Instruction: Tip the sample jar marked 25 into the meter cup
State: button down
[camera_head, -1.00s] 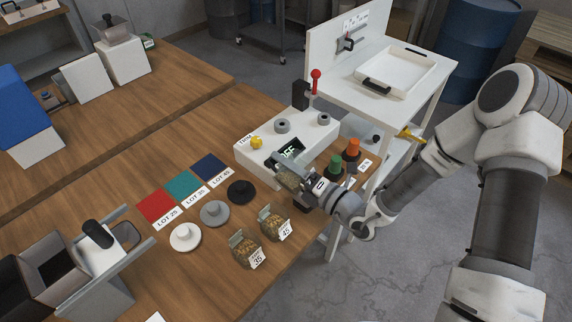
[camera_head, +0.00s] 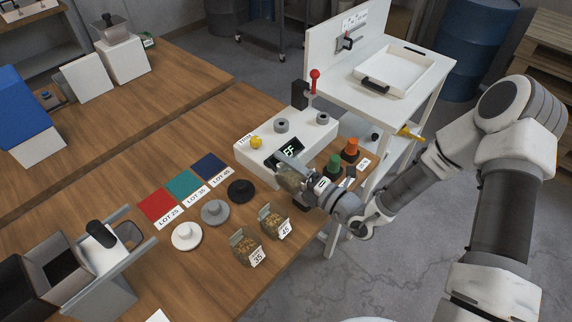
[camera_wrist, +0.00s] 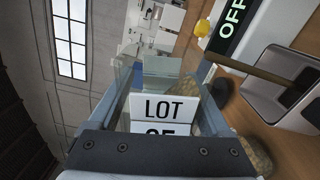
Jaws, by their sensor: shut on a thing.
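My gripper (camera_head: 308,190) is shut on a glass jar (camera_head: 290,179) of brownish grains, held in front of the meter. In the wrist view the jar's white label (camera_wrist: 163,109) reads LOT above a partly hidden number, which looks like 25. The jar sits between the two fingers of my gripper (camera_wrist: 160,80) and looks tilted. The white meter (camera_head: 262,136) has a yellow knob (camera_head: 256,142) and a dark display (camera_head: 285,153); the display reads OFF in the wrist view (camera_wrist: 231,24). Two grey round fittings (camera_head: 281,126) (camera_head: 323,118) sit on its top; I cannot tell which is the cup.
Jars marked 35 (camera_head: 246,249) and 45 (camera_head: 273,222) stand at the table's front edge. Three round lids and red, teal and blue lot mats lie left of them. A red-knobbed lever (camera_head: 315,80) rises behind the meter. Green (camera_head: 333,167) and orange (camera_head: 350,150) bottles stand close right.

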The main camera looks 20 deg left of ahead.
jog(key=shift+m, duration=0.4)
jog(key=shift+w+f+m+p, duration=0.1)
jog(key=shift+f+m+p, duration=0.1)
jog(key=shift+m+p, duration=0.15)
jog(key=shift+w+d+m, duration=0.1)
jog(key=shift+m, duration=0.15)
jog(key=shift+f+m+p, duration=0.15)
jog(key=shift+m+p, duration=0.15)
jog(key=shift+p, duration=0.1)
jog(key=shift+w+r+p, duration=0.15)
jog(key=shift+r+p, duration=0.05)
jog(key=shift+p, duration=0.1)
jog(key=shift+r+m, duration=0.1)
jog(key=shift+m, duration=0.3)
jog(key=shift+w+p, duration=0.1)
jog(key=shift+p, duration=0.2)
jog(key=shift+d+r+m+p, duration=0.1)
jog(key=shift+m+p, duration=0.2)
jog(key=shift+m, duration=0.2)
